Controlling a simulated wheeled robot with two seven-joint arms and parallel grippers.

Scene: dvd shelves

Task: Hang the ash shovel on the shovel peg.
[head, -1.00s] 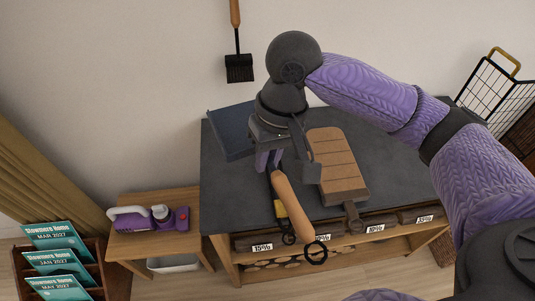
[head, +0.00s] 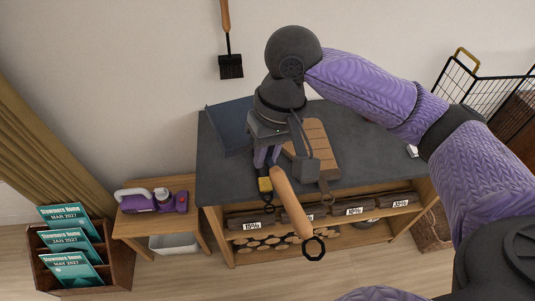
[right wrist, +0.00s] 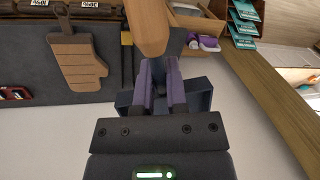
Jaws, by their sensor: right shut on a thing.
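The ash shovel has a round wooden handle (head: 292,203) with a dark ring at its near end and what looks like a dark blue-grey pan (head: 228,126) at its far end. My right gripper (head: 266,158) is shut on it; the grip itself is partly hidden by my wrist. In the right wrist view, the handle (right wrist: 150,25) passes close to the camera between my purple fingers (right wrist: 160,65), and the pan (right wrist: 200,95) shows behind them. The shovel is above the left part of the dark tabletop. I cannot make out the shovel peg. My left gripper is out of view.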

